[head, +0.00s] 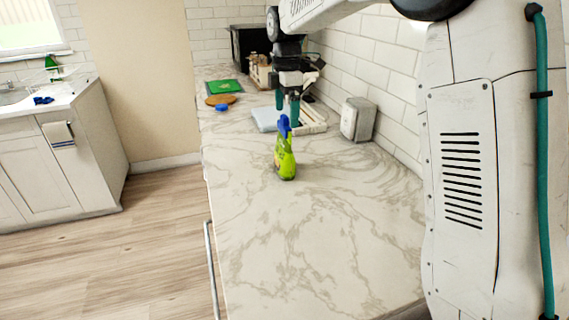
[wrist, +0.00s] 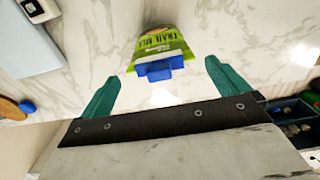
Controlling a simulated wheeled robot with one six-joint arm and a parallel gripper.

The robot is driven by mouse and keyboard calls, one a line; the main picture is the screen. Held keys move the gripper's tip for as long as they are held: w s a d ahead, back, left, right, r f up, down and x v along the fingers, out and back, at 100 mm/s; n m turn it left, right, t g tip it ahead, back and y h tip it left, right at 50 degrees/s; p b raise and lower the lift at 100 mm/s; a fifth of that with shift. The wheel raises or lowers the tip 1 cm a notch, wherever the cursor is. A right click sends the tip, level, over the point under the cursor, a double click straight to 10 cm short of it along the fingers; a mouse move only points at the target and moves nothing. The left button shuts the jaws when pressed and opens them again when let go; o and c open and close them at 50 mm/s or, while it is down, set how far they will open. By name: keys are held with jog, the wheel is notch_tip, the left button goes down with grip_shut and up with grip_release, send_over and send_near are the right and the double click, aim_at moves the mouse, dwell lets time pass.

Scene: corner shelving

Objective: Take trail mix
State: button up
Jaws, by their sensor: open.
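The trail mix is a bright green pouch (head: 286,164) with a blue top, standing upright on the marble counter (head: 300,225). In the wrist view the pouch (wrist: 162,42) shows its "Trail Mix" label, with its blue top toward me. My gripper (head: 287,116) points down over the counter at the blue top, with its teal fingers spread. In the wrist view my gripper (wrist: 160,72) is open, and the blue top lies between the fingertip lines with space on both sides. I see no contact, and the exact depth gap is hard to tell.
A grey metal box (head: 358,119) stands by the tiled wall at right. A pale blue board (head: 265,118), a round brown board (head: 221,100), a green board (head: 225,86) and a black appliance (head: 248,48) are farther back. The near counter is clear.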

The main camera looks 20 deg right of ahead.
aim_at(285, 133)
jog(key=f, duration=0.7)
jog(key=shift+w+a+f, duration=0.1)
jog(key=shift+a+f, duration=0.15)
jog(key=shift+f, duration=0.05)
jog(key=c, duration=1.6)
jog(key=shift+o, duration=0.2)
jog(key=shift+r, duration=0.1)
